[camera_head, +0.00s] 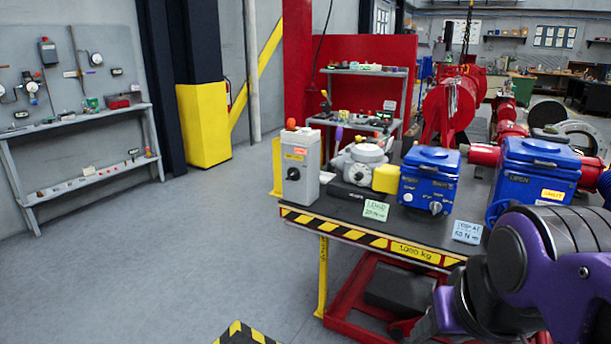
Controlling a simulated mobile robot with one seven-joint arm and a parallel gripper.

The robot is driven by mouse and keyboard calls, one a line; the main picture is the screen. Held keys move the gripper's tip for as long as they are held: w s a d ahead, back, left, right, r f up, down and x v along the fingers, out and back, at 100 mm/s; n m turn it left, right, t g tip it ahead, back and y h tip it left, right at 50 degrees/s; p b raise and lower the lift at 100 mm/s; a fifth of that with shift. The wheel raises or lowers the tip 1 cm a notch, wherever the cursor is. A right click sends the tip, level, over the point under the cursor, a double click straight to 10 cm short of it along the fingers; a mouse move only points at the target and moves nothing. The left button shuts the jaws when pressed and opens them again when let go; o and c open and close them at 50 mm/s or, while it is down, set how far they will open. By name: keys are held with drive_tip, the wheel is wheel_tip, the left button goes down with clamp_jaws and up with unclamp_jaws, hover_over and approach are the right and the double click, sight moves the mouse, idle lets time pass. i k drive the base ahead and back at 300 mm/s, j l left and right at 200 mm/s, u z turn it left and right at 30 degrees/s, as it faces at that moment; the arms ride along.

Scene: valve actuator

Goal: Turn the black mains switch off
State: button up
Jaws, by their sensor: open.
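A grey upright switch box (301,168) stands at the left front corner of the workbench (340,218). On its front face is a small black rotary knob (293,173), which I take to be the mains switch; its exact setting is too small to read. My purple and black arm reaches in at the lower right, well apart from the box. My gripper's fingers cannot be made out; they appear to be beyond the bottom edge.
Right of the box are a white-grey actuator (362,160), a yellow block (387,179), and blue housings (429,178) and (535,172). Green (376,210) and pale blue (467,232) cards lie near the striped front edge. Floor left of the bench is clear.

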sight(293, 174)
drive_tip(key=u, duration=0.4)
drive_tip(key=i+j+z, duration=0.1)
drive_tip(key=j, duration=0.25)
drive_tip(key=i+j+z, duration=0.25)
drive_tip(key=i+j, duration=0.15)
drive_tip(key=j, duration=0.35)
drive_tip(key=i+j+z, duration=0.15)
drive_tip(key=j, duration=0.25)
